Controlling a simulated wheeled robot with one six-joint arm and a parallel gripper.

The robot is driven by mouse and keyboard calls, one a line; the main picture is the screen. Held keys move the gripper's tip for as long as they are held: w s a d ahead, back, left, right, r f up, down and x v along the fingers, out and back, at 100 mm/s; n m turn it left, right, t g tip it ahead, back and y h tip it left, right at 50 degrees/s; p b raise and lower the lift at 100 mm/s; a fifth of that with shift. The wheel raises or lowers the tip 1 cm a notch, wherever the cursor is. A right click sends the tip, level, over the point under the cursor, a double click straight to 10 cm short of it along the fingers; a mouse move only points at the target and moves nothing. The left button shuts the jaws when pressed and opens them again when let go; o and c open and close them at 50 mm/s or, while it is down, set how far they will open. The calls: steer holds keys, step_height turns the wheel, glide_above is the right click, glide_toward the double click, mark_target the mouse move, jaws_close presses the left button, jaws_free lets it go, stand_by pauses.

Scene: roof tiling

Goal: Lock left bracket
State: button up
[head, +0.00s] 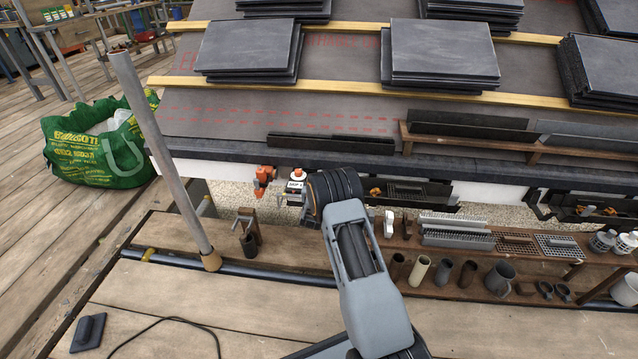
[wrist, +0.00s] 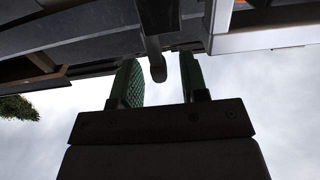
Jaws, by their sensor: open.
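My gripper (wrist: 158,78) is open in the wrist view, its two green ribbed fingers apart. A dark rounded bar (wrist: 157,62), which looks like part of a bracket, hangs from the eave above. Its end shows between the fingertips, with a gap visible on both sides. Whether it is the left bracket's locking part, I cannot tell. In the head view my arm reaches to the roof's front edge, and its dark wrist joint covers part of the eave; the fingers are not clear there. An orange fitting (head: 264,177) sits at the eave just left of my wrist.
A grey upright pole (head: 165,155) stands to the left. A wooden shelf (head: 420,236) with pipe pieces and gratings lies right of my arm. Stacked slates (head: 443,52) lie on the roof. A green bag (head: 98,140) rests on the deck at left.

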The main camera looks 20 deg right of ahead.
steer(key=shift+w+d, duration=0.2)
steer(key=shift+w, duration=0.2)
steer(key=shift+c, duration=0.4)
jaws_close()
